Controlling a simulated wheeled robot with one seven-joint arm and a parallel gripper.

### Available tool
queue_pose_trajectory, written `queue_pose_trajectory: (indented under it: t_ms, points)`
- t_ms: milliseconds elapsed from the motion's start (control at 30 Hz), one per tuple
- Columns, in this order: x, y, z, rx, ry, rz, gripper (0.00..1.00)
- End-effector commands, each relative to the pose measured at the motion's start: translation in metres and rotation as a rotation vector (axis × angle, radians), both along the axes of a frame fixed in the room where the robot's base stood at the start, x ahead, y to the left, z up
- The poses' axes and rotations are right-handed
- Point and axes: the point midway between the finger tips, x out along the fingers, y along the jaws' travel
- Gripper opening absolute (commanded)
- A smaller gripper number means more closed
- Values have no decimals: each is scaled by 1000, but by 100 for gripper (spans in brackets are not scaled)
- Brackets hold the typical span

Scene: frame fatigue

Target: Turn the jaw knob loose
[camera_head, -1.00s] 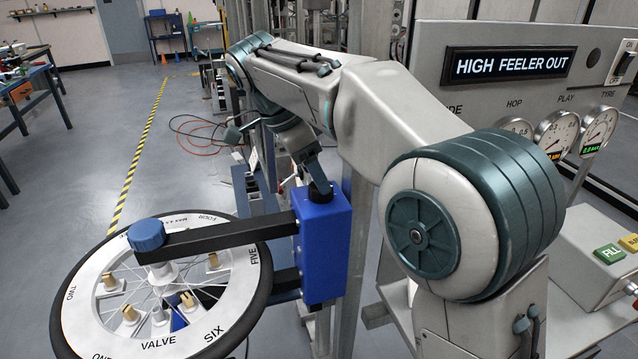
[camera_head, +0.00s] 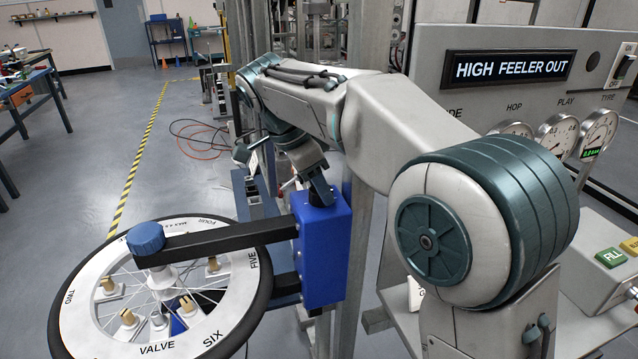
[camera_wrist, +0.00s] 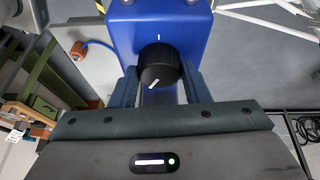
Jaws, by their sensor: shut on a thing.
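The jaw knob (camera_wrist: 160,64) is a black ribbed knob with a white pointer line. It stands on the blue housing (camera_wrist: 185,28), which has a short white mark beyond the knob. In the wrist view the pointer slants to the lower left, away from that mark. My gripper (camera_wrist: 160,82) has one finger on each side of the knob and is shut on it.
A black arm (camera_head: 220,241) runs from the housing to a blue cap (camera_head: 146,237) over the wheel's hub. The labelled wheel (camera_head: 262,290) lies at lower left. A panel (camera_head: 440,50) reads "HIGH FEELER OUT", with gauges (camera_head: 556,135) below. Open floor (camera_head: 90,180) lies left.

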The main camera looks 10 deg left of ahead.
Motion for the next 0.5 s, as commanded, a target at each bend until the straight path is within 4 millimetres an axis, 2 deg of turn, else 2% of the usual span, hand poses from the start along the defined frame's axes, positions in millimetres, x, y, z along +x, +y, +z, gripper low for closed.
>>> queue_pose_trajectory:
  t_ms: [167, 500]
  points:
    - [0, 0, 0, -1, -2, 63, 19]
    - [-1, 0, -1, -2, -4, 296, 19]
